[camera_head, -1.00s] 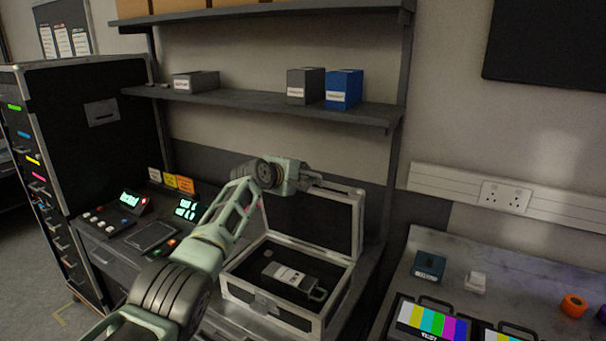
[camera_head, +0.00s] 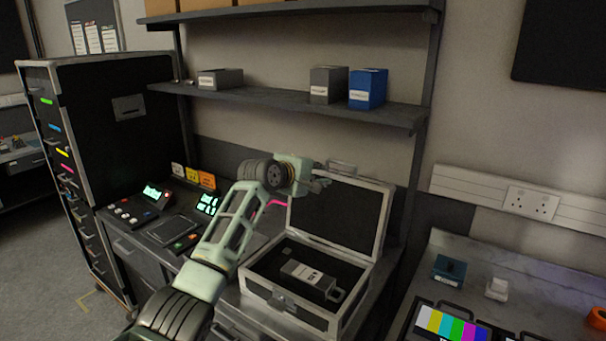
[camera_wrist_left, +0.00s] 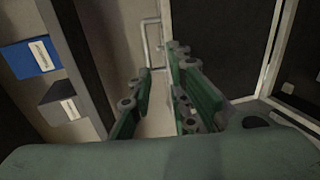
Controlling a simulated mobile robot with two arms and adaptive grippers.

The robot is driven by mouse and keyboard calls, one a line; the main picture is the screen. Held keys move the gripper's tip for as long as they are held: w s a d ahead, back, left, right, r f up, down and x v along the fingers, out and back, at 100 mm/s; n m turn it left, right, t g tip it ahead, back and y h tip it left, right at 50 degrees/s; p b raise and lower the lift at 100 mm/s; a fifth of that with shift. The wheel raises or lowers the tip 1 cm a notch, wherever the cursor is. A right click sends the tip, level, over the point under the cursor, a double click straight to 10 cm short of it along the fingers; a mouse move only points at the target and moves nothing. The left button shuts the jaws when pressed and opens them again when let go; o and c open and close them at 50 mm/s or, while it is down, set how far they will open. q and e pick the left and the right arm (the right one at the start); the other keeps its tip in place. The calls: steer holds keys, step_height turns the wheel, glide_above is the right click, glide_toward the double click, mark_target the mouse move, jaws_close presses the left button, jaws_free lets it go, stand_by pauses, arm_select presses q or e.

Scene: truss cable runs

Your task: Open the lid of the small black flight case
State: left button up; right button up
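The small black flight case with silver edges stands on the dark bench in the head view; its front wall (camera_head: 310,317) faces me. Its lid (camera_head: 340,215) is raised and stands open, leaning back near the wall. A grey device with a handle (camera_head: 312,277) lies in the dark interior. My left gripper (camera_head: 325,180) is at the lid's upper left corner. In the left wrist view, its green fingers (camera_wrist_left: 160,105) are apart with bare wall visible between them. The dark lid panel (camera_wrist_left: 220,45) shows right of the fingers. I cannot tell whether they touch it. My right gripper is out of view.
A shelf (camera_head: 270,97) with grey boxes and a blue box (camera_head: 367,88) hangs above the case. Lit control panels (camera_head: 152,193) sit left of it. A tall drawer rack (camera_head: 100,140) stands at far left. A separate bench (camera_head: 520,285) with a colour-bar screen is at right.

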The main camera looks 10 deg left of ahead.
arm_select(q)
steer(key=v, duration=0.7)
